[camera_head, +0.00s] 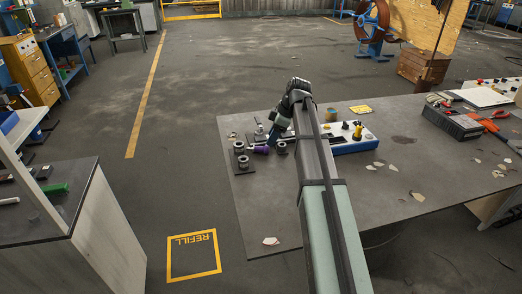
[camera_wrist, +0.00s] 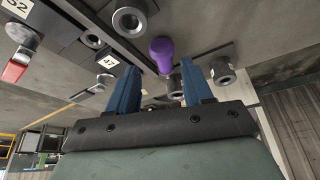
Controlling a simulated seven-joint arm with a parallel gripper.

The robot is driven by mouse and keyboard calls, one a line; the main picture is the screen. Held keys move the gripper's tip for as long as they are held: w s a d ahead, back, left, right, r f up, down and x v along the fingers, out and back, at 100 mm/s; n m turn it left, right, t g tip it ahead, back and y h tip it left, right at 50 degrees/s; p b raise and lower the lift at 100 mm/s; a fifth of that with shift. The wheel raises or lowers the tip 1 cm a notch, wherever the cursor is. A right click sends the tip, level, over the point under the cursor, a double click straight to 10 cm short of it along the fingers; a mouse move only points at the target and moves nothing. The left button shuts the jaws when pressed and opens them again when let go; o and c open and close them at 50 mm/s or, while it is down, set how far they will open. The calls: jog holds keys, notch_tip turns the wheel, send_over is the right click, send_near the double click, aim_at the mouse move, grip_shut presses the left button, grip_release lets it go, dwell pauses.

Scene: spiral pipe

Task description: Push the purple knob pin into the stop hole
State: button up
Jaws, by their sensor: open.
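The purple knob pin (camera_wrist: 161,49) shows in the wrist view just beyond and between my fingertips, with its round head up and a grey part below it. In the head view the purple knob (camera_head: 261,149) is a small spot at the table's left side, beside my gripper (camera_head: 272,136). My gripper (camera_wrist: 158,68) is open, with one blue finger on each side of the knob's lower part. I cannot tell whether either finger touches it. I cannot tell which opening is the stop hole; a small round hole (camera_wrist: 93,41) shows near the label 47.
Grey hollow cylinders stand close around the knob, one at the top (camera_wrist: 130,21) and one at the right (camera_wrist: 221,71). A red-tipped lever (camera_wrist: 15,70) is at the left. On the table, a blue-white box (camera_head: 352,140) stands right of my arm.

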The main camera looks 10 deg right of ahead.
jog(key=shift+s+d+x, duration=0.1)
jog(key=shift+s+x, duration=0.05)
jog(key=shift+x, duration=1.2)
jog(key=shift+s+d+x, duration=0.1)
jog(key=shift+s+x, duration=0.05)
jog(key=shift+x, duration=1.15)
jog(key=shift+f, duration=0.1)
jog(key=c, duration=0.9)
notch_tip(320, 180, up, 9)
jog(key=w+d+g+h, duration=0.1)
jog(key=h, duration=0.2)
jog(key=w+d+n+h, duration=0.1)
jog(key=w+d+h, duration=0.1)
jog(key=h, duration=0.1)
jog(key=w+d+f+n+g+h, duration=0.1)
jog(key=w+h, duration=0.1)
jog(key=h, duration=0.1)
jog(key=shift+d+g, duration=0.15)
jog(key=shift+g, duration=0.15)
jog(key=shift+w+a+r+n+h, duration=0.15)
jog(key=shift+w+r+n+h, duration=0.25)
jog(key=shift+r+h, duration=0.65)
jog(key=shift+w+a+r+n+h, duration=0.15)
jog(key=shift+w+r+h, duration=0.45)
jog(key=shift+h, duration=0.95)
jog(key=shift+w+a+r+n+h, duration=0.1)
jog(key=shift+w+r+n+h, duration=0.3)
jog(key=shift+r+h, duration=0.65)
jog(key=shift+f+h, duration=0.25)
